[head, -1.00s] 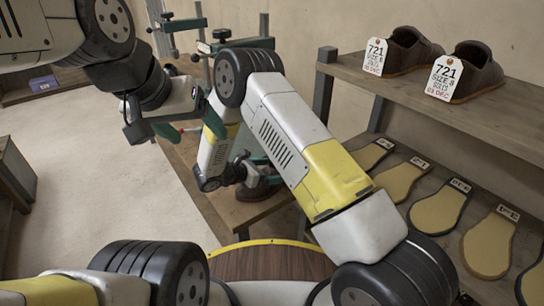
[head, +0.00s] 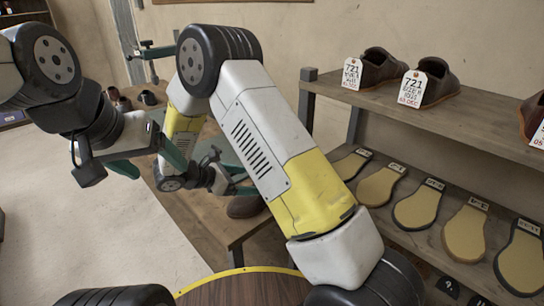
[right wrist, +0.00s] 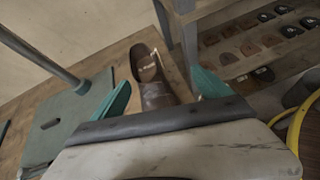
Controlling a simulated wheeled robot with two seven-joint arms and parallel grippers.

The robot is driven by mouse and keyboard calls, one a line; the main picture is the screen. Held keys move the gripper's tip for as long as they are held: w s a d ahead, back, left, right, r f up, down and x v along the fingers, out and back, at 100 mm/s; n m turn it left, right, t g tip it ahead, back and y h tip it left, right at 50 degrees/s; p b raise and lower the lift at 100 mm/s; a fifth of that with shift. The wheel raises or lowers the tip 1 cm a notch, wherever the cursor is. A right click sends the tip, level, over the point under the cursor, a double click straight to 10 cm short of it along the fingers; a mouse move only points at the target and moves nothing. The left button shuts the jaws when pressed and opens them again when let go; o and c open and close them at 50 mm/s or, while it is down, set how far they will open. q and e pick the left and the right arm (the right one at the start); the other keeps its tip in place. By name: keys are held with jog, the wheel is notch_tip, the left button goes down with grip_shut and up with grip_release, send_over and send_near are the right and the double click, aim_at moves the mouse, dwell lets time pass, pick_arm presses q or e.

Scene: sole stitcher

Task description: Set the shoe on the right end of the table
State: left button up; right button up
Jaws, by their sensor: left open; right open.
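A brown shoe (right wrist: 152,85) stands on the wooden table (right wrist: 120,65) in the right wrist view, in front of my right gripper (right wrist: 160,82), between the lines of its teal fingers. My right gripper is open and not closed on it. In the head view the right gripper (head: 230,168) is over the table (head: 222,228), and a dark rounded brown thing, seemingly this shoe (head: 246,207), shows just below its fingers. My left gripper (head: 150,160) is open and empty, in the air left of the right gripper. My right arm hides part of the table.
A shelf rack (head: 480,110) on the right holds tagged brown shoes (head: 428,85) above and several soles (head: 418,207) below. A clamp stand (head: 150,62) and small brown shoes (head: 150,97) are at the table's far end. A rack post (right wrist: 180,40) is close to the shoe.

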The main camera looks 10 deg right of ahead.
jog(key=s+d+r+m+g+y, duration=0.4)
jog(key=s+d+r+m+y, duration=0.1)
jog(key=s+d+r+m, duration=0.7)
jog(key=s+r+m+t+y, duration=0.4)
jog(key=s+r+m+y, duration=0.4)
jog(key=s+r, duration=0.3)
jog(key=shift+s+r+m+t, duration=0.25)
jog(key=shift+r+m+t, duration=0.1)
jog(key=shift+m, duration=0.35)
